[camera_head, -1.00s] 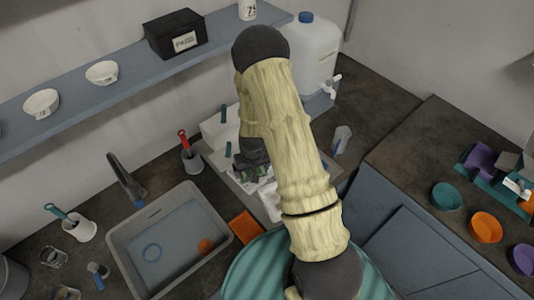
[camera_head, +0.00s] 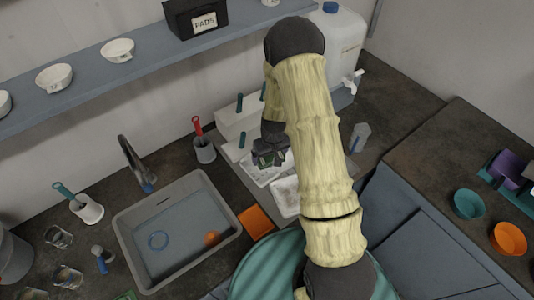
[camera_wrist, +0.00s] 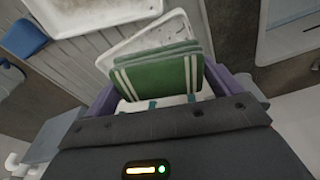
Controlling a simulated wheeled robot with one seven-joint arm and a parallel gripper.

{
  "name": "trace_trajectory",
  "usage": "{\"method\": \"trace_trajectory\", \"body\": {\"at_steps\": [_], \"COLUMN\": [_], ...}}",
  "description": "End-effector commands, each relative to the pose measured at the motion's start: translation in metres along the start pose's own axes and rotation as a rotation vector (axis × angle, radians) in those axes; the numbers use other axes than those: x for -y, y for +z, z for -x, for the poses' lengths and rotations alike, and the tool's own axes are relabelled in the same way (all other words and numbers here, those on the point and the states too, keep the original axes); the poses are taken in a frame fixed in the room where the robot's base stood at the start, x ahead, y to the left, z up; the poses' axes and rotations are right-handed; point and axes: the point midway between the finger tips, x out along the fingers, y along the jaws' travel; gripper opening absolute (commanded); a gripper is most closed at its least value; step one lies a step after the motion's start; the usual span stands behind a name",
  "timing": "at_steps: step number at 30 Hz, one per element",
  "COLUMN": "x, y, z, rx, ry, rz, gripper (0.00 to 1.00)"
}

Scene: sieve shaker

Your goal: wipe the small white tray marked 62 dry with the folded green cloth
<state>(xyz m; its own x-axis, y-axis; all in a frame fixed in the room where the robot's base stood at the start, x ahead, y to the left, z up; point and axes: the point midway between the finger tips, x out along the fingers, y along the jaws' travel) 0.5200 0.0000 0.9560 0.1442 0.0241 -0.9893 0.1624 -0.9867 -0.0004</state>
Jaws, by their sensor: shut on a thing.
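The folded green cloth (camera_wrist: 160,75) with white stripes is between the purple fingers of my gripper (camera_wrist: 158,98) in the wrist view. My gripper is shut on it. A white tray (camera_wrist: 122,52) lies right behind and under the cloth; I cannot tell whether they touch. In the head view my gripper (camera_head: 268,158) is low over this white tray (camera_head: 262,181), which it partly hides. A second white tray (camera_head: 286,204) with a speckled inside lies beside it, partly behind my arm. No number 62 is legible on either tray.
A grey sink (camera_head: 132,243) with water, a blue ring and an orange thing is at left. A flat orange piece (camera_head: 256,222) lies between sink and trays. A white box (camera_head: 238,120) stands behind the trays, and a white water container (camera_head: 335,45) behind at right.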

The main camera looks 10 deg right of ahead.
Motion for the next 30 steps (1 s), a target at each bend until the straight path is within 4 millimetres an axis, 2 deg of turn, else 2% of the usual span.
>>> {"method": "trace_trajectory", "body": {"at_steps": [1,3,12,23,30], "x": [-0.001,-0.003,-0.006,-0.006,-0.006], "y": [-0.006,-0.015,-0.037,-0.038,-0.035], "z": [-0.016,-0.021,-0.022,-0.02,-0.034], "rx": [-0.006,-0.007,-0.004,-0.003,-0.002], "ry": [-0.004,-0.012,-0.039,-0.041,-0.041], "rz": [0.039,0.098,0.268,0.276,0.275], "gripper": [0.72,0.72,0.72,0.72,0.72]}}
